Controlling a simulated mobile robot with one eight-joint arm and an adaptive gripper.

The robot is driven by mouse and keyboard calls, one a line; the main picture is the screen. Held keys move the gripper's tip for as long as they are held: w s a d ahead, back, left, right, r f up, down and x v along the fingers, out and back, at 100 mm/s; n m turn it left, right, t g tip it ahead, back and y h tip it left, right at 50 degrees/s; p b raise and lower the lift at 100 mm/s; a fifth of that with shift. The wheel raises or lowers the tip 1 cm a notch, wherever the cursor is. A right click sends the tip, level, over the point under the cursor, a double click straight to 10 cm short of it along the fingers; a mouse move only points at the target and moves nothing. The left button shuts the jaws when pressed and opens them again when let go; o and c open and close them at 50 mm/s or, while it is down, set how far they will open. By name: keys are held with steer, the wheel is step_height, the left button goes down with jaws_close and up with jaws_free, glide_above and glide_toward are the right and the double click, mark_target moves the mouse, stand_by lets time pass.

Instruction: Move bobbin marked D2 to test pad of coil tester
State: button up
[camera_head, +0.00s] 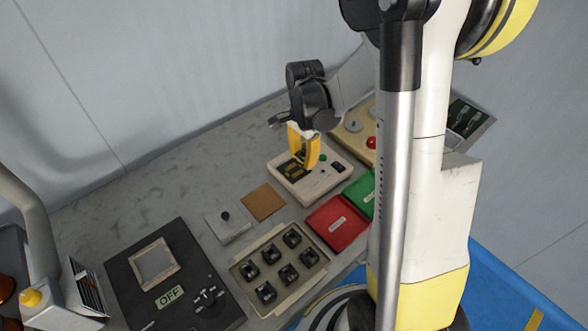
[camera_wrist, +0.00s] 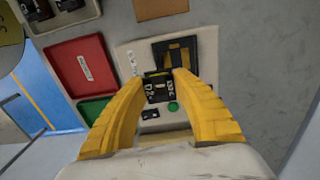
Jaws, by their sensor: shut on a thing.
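My gripper (camera_wrist: 158,80) is shut on a small black bobbin (camera_wrist: 158,91) with pale markings on its sides, which look like D2 but are hard to read. The coil tester (camera_head: 315,192) is a cream box with a green button and a dark test pad (camera_wrist: 188,45). In the head view my gripper (camera_head: 302,165) points down over the pad end of the tester. In the wrist view the bobbin overlaps the pad's near edge; I cannot tell whether it touches the tester.
A tray (camera_head: 242,272) holds several black bobbins. A red tray (camera_head: 337,223) and a green tray (camera_head: 361,194) lie beside the tester. A brown square (camera_head: 263,202), a grey block with a knob (camera_head: 228,228) and a black device reading OFF (camera_head: 170,280) stand nearby. The bench's back left is clear.

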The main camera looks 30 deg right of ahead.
mark_target(294, 170)
steer(key=w+f, duration=0.1)
steer(key=w+a+f, duration=0.1)
steer(key=w, duration=0.1)
steer(key=shift+a+b, duration=0.1)
steer(key=shift+b, duration=0.25)
steer(key=shift+f+b, duration=0.8)
steer(key=shift+f, duration=1.1)
steer(key=shift+f, duration=0.2)
steer(key=o, duration=1)
steer(key=shift+r, duration=0.1)
